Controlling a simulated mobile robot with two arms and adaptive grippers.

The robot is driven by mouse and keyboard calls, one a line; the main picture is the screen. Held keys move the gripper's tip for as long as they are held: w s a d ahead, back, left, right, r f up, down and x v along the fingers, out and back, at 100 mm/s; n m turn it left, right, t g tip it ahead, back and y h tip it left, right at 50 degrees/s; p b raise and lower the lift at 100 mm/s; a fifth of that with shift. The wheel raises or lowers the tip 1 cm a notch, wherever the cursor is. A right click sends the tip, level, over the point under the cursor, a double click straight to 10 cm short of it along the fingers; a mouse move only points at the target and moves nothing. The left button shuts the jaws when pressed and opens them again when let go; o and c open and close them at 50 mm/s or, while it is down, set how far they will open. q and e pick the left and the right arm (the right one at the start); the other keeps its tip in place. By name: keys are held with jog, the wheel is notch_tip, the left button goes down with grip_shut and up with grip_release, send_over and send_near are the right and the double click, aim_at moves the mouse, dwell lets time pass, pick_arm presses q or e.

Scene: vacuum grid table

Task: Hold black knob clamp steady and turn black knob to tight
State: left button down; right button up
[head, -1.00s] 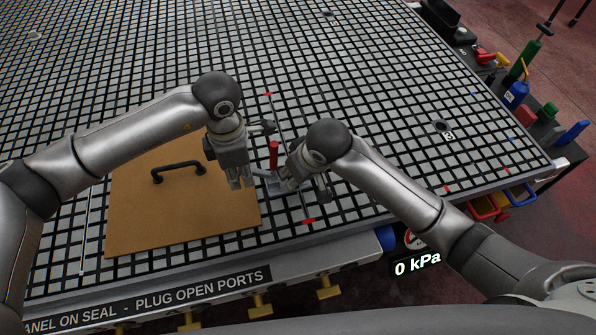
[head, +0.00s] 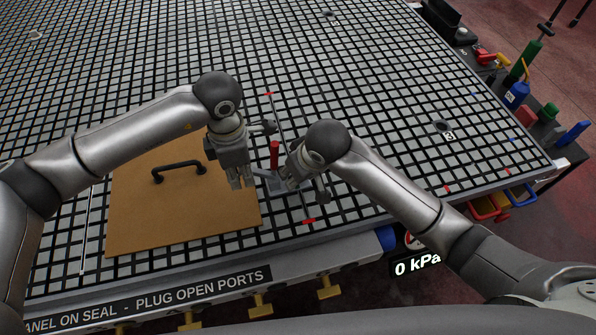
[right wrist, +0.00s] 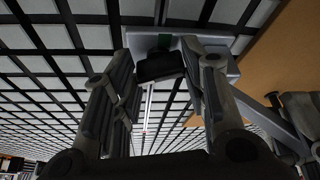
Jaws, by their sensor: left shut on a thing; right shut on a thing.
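The black knob clamp (head: 275,152) stands at the right edge of the tan panel, with an upright red handle and a grey base. My left gripper (head: 242,183) is shut on the clamp from the left; its exact contact is hard to see. My right gripper (head: 284,184) comes in from the right, close beside the left one. In the right wrist view the black knob (right wrist: 160,67) sits between my right fingers, in front of the clamp's grey plate (right wrist: 185,42). My right gripper is shut on the knob. In the head view the knob is hidden.
The tan panel (head: 150,220) with a black handle (head: 180,170) lies on the black-and-grey grid table (head: 400,80). Red marks and a thin rod lie near the grippers. A display (head: 415,264) reads 0 kPa. Bottles and tools stand beyond the right edge.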

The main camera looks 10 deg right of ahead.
jog(key=shift+a+r, duration=0.1)
dwell(0.4)
jog(key=o, duration=1)
jog(key=shift+v, duration=3.95)
